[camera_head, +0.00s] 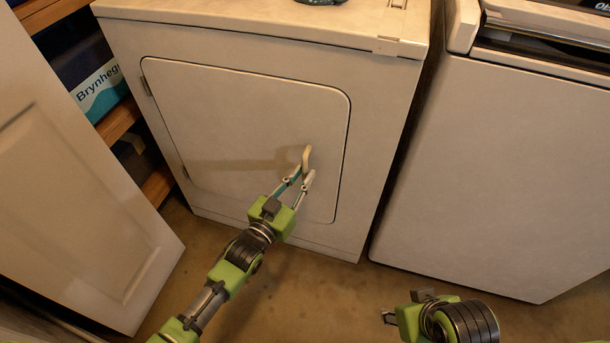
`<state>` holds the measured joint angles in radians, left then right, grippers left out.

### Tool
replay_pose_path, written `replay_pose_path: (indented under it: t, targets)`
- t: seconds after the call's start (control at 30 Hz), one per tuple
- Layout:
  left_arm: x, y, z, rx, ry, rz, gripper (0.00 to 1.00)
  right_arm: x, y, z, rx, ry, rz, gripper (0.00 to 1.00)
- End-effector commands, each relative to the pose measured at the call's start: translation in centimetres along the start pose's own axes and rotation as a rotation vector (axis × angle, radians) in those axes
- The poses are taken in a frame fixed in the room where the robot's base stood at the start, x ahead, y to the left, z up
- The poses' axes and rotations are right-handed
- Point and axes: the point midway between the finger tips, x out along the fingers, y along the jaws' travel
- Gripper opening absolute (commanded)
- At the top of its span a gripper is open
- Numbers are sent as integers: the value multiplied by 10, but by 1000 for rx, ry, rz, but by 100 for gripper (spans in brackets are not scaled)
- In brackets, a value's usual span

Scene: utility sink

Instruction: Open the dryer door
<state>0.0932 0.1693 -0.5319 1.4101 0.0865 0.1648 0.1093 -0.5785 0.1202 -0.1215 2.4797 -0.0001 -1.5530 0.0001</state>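The dryer (370,100) is a white box-shaped machine in the middle of the head view. Its door (225,115) is a large rounded panel on the front and sits flush, shut. The door handle (307,158) is a small pale upright piece near the door's right edge. My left gripper (302,176) reaches up from below, its two fingers at the lower part of the handle. The fingers look parted; whether they touch the handle is unclear. My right gripper (388,317) is low at the right, away from the dryer, and its fingers are mostly hidden.
A second white machine (500,170) stands close on the right. A white panelled door (70,200) is at the left, in front of wooden shelves (118,122) holding a blue and white box (98,90). Bare floor (310,290) lies before the dryer.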

Motion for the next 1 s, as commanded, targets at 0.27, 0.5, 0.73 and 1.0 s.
replay_pose_path:
  t: [0.27, 0.5, 0.73, 1.0]
  targets:
    - [17, 0, 0, 0, -1, 0, 16, 4, -2, -14, -2, 58, -3, 40]
    - [17, 0, 0, 0, -1, 0, 11, 4, -2, -15, -2, 59, -3, 40]
    - [17, 0, 0, 0, -1, 1, 0, 4, -2, -15, -2, 59, -2, 40]
    - [8, 1, 0, 3, -2, 26, 0, 0, 0, 5, 1, -18, -1, 40]
